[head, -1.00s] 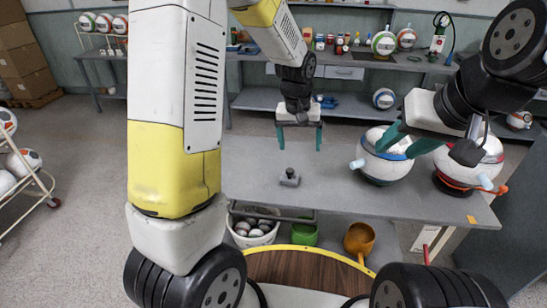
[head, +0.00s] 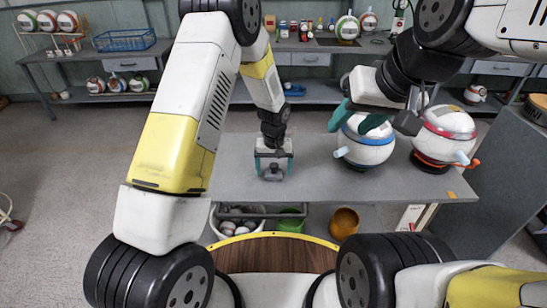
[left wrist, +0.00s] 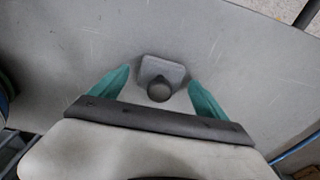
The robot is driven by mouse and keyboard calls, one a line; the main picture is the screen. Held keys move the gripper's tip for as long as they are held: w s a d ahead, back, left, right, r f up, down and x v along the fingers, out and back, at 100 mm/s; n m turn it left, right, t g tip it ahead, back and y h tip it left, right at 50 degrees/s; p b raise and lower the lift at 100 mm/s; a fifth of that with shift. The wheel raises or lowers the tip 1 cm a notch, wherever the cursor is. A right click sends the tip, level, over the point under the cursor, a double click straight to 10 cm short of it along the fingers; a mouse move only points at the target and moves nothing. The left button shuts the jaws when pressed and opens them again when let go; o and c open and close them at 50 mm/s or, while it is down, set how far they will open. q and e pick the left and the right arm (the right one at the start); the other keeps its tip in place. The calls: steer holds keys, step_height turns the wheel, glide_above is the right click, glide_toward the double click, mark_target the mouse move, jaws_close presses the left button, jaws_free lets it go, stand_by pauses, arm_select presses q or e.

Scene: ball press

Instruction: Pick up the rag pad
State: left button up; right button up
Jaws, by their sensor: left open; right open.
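The rag pad, a small grey block with a round dark knob on top, lies on the grey table. It shows in the left wrist view (left wrist: 174,69) between the two green fingers. My left gripper (head: 273,174) is open and points down over the pad, with one finger on each side; I cannot tell whether they touch it. The left wrist view also shows this gripper (left wrist: 153,90). My right gripper (head: 357,119) is open and empty, in front of or above the top of a white ball-shaped device with a blue ring (head: 366,150).
Below the table are a bin of balls (head: 238,222), a green bucket (head: 291,220) and an orange pot (head: 344,222). The table left of the devices is mostly clear.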

mark_target(275, 166)
arm_select(q)
steer(key=shift+f, duration=0.35)
steer(key=shift+c, duration=0.5)
steer(key=c, duration=1.4)
steer(key=shift+o, duration=0.2)
steer(key=shift+r, duration=0.1)
steer(key=shift+r, duration=0.45)
steer(key=r, duration=0.2)
steer(key=shift+s+d+r, duration=0.25)
steer(key=shift+s+r, duration=0.1)
steer(key=shift+s, duration=0.05)
steer(key=s+d+r, duration=0.1)
steer(key=s+d, duration=0.4)
steer(key=s, duration=0.9)
steer(key=shift+d+r, duration=0.15)
